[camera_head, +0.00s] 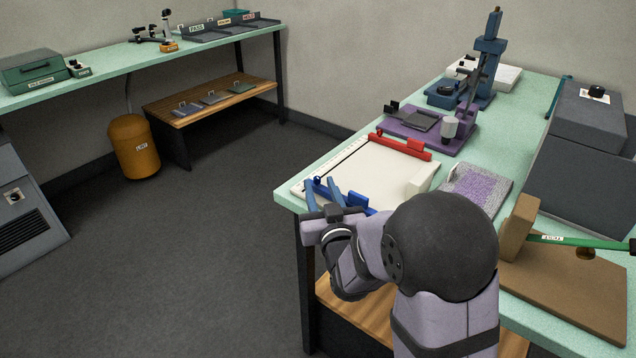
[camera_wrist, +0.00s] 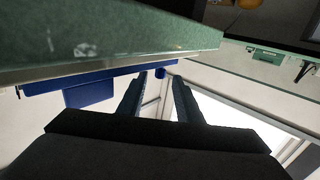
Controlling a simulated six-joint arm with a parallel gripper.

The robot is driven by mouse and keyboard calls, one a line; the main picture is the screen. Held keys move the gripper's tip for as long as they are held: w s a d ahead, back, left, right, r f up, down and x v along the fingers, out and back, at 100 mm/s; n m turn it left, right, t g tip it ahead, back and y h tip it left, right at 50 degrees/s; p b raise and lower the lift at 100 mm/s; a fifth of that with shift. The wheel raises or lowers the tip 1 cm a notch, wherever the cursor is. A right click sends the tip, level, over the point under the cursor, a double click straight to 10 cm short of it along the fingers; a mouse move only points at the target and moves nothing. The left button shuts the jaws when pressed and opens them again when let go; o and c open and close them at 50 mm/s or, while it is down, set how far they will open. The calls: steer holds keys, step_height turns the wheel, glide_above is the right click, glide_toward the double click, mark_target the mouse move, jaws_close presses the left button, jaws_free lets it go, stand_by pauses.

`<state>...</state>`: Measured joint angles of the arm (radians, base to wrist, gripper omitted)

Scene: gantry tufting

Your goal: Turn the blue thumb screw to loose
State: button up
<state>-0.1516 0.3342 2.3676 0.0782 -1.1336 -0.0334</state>
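The blue thumb screw (camera_wrist: 160,72) is a small round knob at the end of a blue clamp bar (camera_wrist: 90,82). In the head view the screw (camera_head: 317,181) shows at the front left corner of a cream board (camera_head: 375,175). My gripper (camera_head: 319,186) is open, with its two blue-grey fingers pointing at the screw. In the wrist view the gripper (camera_wrist: 158,82) has the knob in the gap between its fingertips, at or just beyond them. I cannot tell whether a finger touches it. My wrist hides part of the blue bar in the head view.
A red clamp bar (camera_head: 405,146) with a red knob lies across the board's far end. A cream block (camera_head: 420,180) and a purple-grey tufted pad (camera_head: 478,188) lie to the right. A purple fixture (camera_head: 430,130) stands behind. Open floor lies left of the green table.

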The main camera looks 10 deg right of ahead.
steer(key=shift+s+d, duration=0.1)
steer(key=shift+s, duration=1.45)
steer(key=shift+w+r+m+h, duration=0.3)
steer(key=shift+w+r+h, duration=0.15)
steer(key=shift+w+h, duration=0.1)
steer(key=w+m+h+p, duration=0.1)
steer(key=w+r+m+h, duration=0.1)
steer(key=h, duration=0.1)
steer(key=w+r+m+h+p, duration=0.1)
steer(key=shift+w+a+h+p, duration=0.25)
steer(key=shift+w+a+p, duration=0.05)
steer(key=shift+w+p, duration=0.1)
steer(key=shift+w+a+f+m+g+h+p, duration=0.15)
steer(key=shift+m+h+p, duration=0.1)
steer(key=shift+m+h, duration=0.25)
steer(key=shift+w+a+f+m+g+h+p, duration=0.15)
steer(key=shift+m+h+p, duration=0.15)
steer(key=shift+h, duration=0.4)
steer(key=shift+s+a+f+m+g+h+p, duration=0.2)
steer(key=shift+f+m+g+h, duration=0.1)
steer(key=shift+h, duration=0.2)
steer(key=shift+s+a+f+m+g+h+p, duration=0.1)
steer(key=shift+a+f+m+g+h+p, duration=0.15)
steer(key=shift+h, duration=0.25)
steer(key=shift+s+a+f+m+g+h, duration=0.15)
steer(key=shift+s+f+m+g+h, duration=0.25)
steer(key=shift+f+m+g, duration=0.1)
steer(key=shift+p+x, duration=0.75)
steer(key=shift+x, duration=2.95)
steer(key=shift+c, duration=0.6)
